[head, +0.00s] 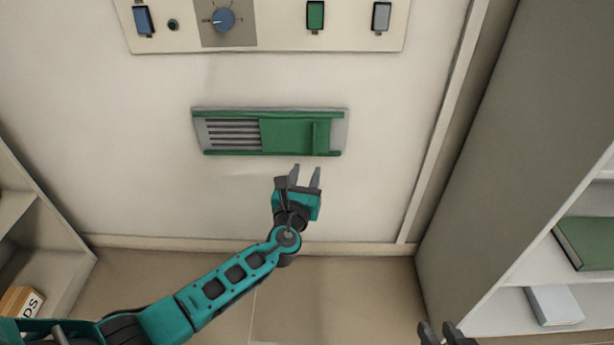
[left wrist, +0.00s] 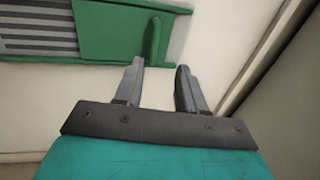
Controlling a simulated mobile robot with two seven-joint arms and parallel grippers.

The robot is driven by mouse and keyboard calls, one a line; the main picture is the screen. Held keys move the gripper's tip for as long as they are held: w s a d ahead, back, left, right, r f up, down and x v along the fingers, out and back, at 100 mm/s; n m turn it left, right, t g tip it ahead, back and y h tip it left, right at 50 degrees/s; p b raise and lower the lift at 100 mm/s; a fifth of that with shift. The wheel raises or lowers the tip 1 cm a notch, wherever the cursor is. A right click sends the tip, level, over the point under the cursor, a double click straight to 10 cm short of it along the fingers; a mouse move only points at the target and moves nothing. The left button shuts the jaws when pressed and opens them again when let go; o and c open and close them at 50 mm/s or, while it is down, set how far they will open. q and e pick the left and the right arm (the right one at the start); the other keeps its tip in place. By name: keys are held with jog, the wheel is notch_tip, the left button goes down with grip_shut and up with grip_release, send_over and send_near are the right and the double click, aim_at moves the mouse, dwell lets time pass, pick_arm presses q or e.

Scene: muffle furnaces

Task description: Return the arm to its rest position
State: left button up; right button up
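My left arm (head: 225,285) reaches in from the lower left of the head view, stretched toward the wall. My left gripper (head: 305,172) is open and empty, just below the green sliding cover (head: 285,134) of a vent. In the left wrist view, the two fingers (left wrist: 158,75) stand apart with nothing between them. The cover's upright green handle (left wrist: 154,38) is just beyond the fingertips in that view, and I cannot tell if they touch. My right gripper (head: 437,332) shows only its tips at the bottom edge; the fingers look apart.
Above the vent is a control panel (head: 270,42) with a blue dial (head: 223,20) and several switches. The grey slats (head: 233,133) show at the vent's left. A shelf (head: 500,290) with books stands right, another shelf (head: 25,215) left. Floor between them is clear.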

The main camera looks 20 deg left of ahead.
jog(key=shift+w+r, duration=0.1)
dwell(0.3)
pick_arm(q)
jog(key=s+d+f+n+g+h, duration=0.2)
jog(key=s+n+g, duration=0.2)
jog(key=s+n, duration=1.05)
jog(key=s+d+f+n+g+h, duration=0.1)
jog(key=s+f+n+g+h, duration=0.15)
jog(key=s+n, duration=1.15)
jog(key=a+r+n+y+p, duration=0.1)
jog(key=a+r+n+p, duration=0.2)
jog(key=r+p, duration=1.1)
jog(key=n+p, duration=0.1)
jog(key=p, duration=0.5)
jog(key=shift+w+a+g, duration=0.35)
pick_arm(e)
jog(key=s+d+r+h, duration=0.1)
jog(key=d+r, duration=0.3)
jog(key=r, duration=0.9)
jog(key=shift+s+r, duration=0.25)
jog(key=shift+s, duration=0.35)
pick_arm(q)
jog(key=shift+f, duration=0.15)
